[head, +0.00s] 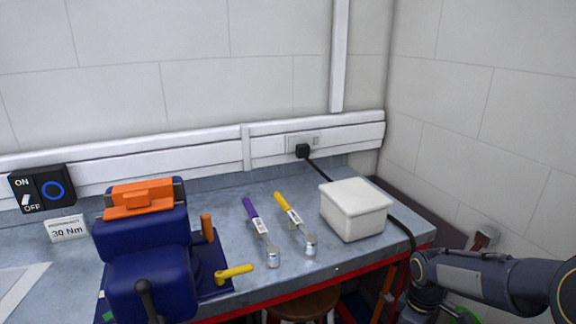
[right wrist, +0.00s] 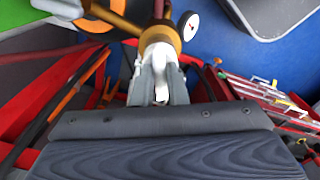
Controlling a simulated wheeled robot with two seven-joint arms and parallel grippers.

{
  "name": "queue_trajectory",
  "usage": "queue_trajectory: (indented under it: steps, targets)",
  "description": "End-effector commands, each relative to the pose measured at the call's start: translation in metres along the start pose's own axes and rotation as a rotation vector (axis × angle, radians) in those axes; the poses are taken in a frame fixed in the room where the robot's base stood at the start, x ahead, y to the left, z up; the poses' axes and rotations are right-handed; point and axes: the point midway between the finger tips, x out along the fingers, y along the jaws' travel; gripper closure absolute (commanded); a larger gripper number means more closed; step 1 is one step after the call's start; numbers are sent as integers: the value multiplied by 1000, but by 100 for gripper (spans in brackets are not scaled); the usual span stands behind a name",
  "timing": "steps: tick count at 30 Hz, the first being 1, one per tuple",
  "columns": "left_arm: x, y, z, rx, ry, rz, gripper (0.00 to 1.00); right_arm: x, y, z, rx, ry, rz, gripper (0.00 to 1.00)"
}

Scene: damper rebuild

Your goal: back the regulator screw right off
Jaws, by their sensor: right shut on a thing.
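In the right wrist view, a brass regulator body (right wrist: 160,36) with a round white gauge (right wrist: 189,26) sits just beyond my right gripper (right wrist: 159,68). The gripper's two grey fingers are shut on a pale piece, the regulator screw (right wrist: 161,88), which stands out from the brass body towards me. The fingertips reach close up to the brass, and the screw's far end is partly hidden between them. In the head view my right arm comes in at the lower right, and the regulator and gripper are out of frame. My left gripper is in neither view.
In the wrist view, red frames (right wrist: 55,85) and orange parts lie left, and a rack with several tools (right wrist: 270,95) lies right. In the head view, the bench carries a blue vice (head: 150,255), two torque wrenches (head: 262,230) and a white box (head: 356,208).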

Motion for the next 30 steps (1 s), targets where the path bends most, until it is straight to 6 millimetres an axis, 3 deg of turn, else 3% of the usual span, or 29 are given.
queue_trajectory:
  steps: [9, 19, 30]
  targets:
    - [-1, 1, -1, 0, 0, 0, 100, -1, 0, 0, -34, 0, 0, 100]
    - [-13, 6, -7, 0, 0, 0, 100, -1, 0, 0, -390, -1, 0, 100]
    - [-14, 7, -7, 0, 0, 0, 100, -1, 0, 0, -432, -1, 1, 100]
